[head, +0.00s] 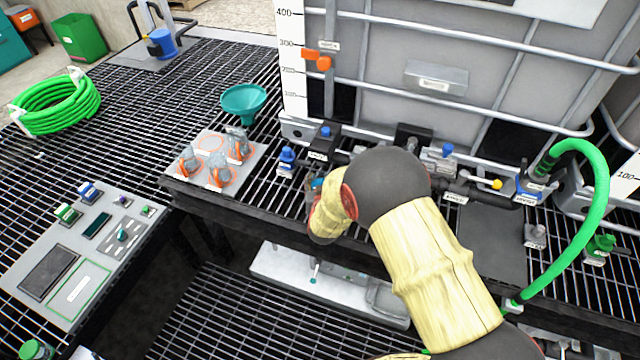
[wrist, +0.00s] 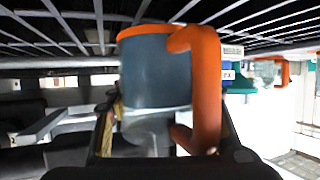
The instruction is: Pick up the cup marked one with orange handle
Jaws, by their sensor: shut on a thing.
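A grey-blue cup (wrist: 155,75) with an orange rim and a thick orange handle (wrist: 207,85) fills the middle of the wrist view. My gripper (wrist: 165,118) is shut on it, one finger at each side. No number is readable on the cup. In the head view my gripper (head: 314,188) is mostly hidden behind my wrist, and I cannot make out the held cup. Three grey cups with orange handles stand on a pale plate (head: 196,144) at left: a left one (head: 187,162), a front one (head: 219,171) and a back one (head: 238,146). Their marks are unreadable.
The plate has an empty orange ring (head: 210,142). A teal funnel (head: 243,102) stands behind it. Valves and a blue-handled fitting (head: 287,158) line the tank (head: 440,75). A green hose (head: 598,215) arcs at right. A control panel (head: 85,250) lies at lower left.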

